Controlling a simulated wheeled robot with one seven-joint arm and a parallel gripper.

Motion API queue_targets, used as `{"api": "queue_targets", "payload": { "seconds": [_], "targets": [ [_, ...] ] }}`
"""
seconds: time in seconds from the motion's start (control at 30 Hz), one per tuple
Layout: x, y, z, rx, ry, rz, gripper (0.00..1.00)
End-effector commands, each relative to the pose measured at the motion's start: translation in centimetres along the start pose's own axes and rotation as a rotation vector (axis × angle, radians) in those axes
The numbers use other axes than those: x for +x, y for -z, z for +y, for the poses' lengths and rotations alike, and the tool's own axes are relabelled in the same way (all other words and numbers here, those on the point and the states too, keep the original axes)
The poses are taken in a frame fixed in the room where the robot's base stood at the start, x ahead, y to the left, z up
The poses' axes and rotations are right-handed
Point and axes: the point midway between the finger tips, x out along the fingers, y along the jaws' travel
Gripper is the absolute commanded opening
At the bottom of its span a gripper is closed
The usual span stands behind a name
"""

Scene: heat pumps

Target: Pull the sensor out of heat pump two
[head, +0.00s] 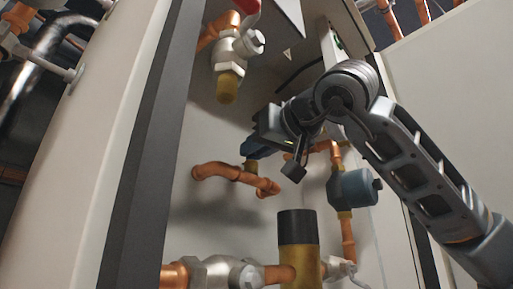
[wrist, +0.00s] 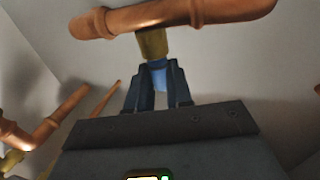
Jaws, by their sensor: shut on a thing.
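My gripper (head: 257,147) reaches into the open cabinet from the right in the head view. In the wrist view, my gripper (wrist: 158,85) is shut on a small blue sensor (wrist: 158,66), which shows between the two dark fingers. The sensor meets a brass fitting (wrist: 152,43) on a copper pipe (wrist: 175,14). The same brass fitting (head: 250,167) and copper pipe (head: 222,170) show in the head view, just below the fingers. Whether the sensor is still seated in the fitting, I cannot tell. Most of the sensor is hidden by the fingers.
A valve (head: 228,60) with a red handle hangs above left. A blue-grey cylindrical part (head: 352,188) on a copper pipe stands to the right, below my arm. A black-topped brass cylinder (head: 298,240) stands below. The cabinet's left edge (head: 150,150) bounds the opening.

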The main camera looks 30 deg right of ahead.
Motion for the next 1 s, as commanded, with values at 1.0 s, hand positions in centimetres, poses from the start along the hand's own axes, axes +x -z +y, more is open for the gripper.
{"api": "queue_targets", "payload": {
  "seconds": [1.0],
  "targets": [
    [0.0, 3.1, 0.0, 0.0, 0.0, 0.0, 0.0]
  ]
}}
